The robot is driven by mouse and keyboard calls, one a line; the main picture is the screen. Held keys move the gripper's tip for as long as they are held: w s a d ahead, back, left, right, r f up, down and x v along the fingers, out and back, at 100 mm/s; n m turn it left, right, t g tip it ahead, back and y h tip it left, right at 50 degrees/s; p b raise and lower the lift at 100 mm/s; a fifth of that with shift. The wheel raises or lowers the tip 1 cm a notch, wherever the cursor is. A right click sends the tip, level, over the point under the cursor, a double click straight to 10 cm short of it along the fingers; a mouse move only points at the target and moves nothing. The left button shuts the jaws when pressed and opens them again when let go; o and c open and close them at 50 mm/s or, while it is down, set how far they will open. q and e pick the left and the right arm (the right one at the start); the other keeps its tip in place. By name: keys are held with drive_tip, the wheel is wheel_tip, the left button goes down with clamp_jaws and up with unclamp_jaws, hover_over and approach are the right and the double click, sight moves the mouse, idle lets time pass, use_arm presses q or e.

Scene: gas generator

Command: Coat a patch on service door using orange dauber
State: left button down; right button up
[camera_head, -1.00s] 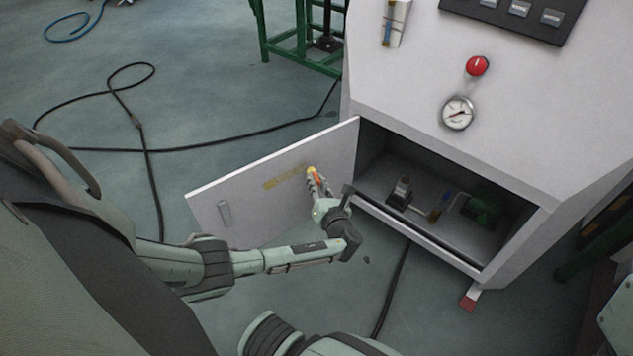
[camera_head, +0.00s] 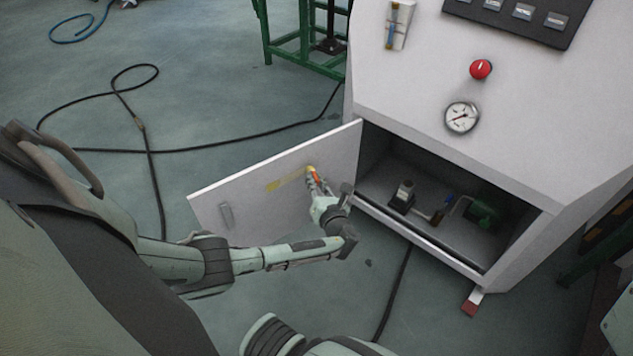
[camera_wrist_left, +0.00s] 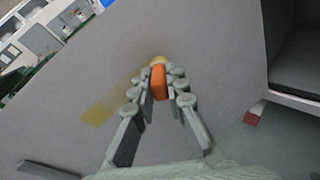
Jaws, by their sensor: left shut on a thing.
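The service door (camera_head: 240,205) stands swung open to the left of the white cabinet, its inner face towards me. A yellow coated streak (camera_head: 285,182) lies on its upper part; it also shows in the left wrist view (camera_wrist_left: 98,115). My left gripper (camera_head: 315,180) is shut on the orange dauber (camera_wrist_left: 159,82), whose yellow tip (camera_wrist_left: 158,61) is at the door face by the streak's right end. I cannot tell for sure whether the tip touches. The fingers partly hide the dauber. My right gripper is not in view.
The cabinet compartment (camera_head: 375,180) is open, with a small pump-like device (camera_head: 402,197) and a green motor (camera_head: 484,213) inside. A red knob (camera_head: 481,69) and a gauge (camera_head: 461,117) are above. Black cable (camera_head: 150,180) lies on the floor behind the door.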

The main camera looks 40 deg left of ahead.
use_arm(q)
drive_tip(key=shift+s+a+p, duration=0.95)
drive_tip(key=shift+s+a, duration=0.95)
drive_tip(key=shift+s, duration=3.3)
drive_tip(key=shift+w+d+b, duration=0.55)
drive_tip(key=shift+w+d, duration=0.1)
drive_tip(key=shift+w, duration=1.1)
drive_tip(key=shift+w+d+b, duration=0.6)
drive_tip(key=shift+w, duration=1.1)
drive_tip(key=shift+w+d+b, duration=0.55)
drive_tip(key=shift+w+d, duration=0.1)
drive_tip(key=shift+w, duration=1.1)
drive_tip(key=s+d+p, duration=0.1)
drive_tip(key=s+d, duration=0.1)
drive_tip(key=d, duration=0.3)
drive_tip(key=shift+d+p, duration=0.3)
drive_tip(key=shift+d, duration=0.1)
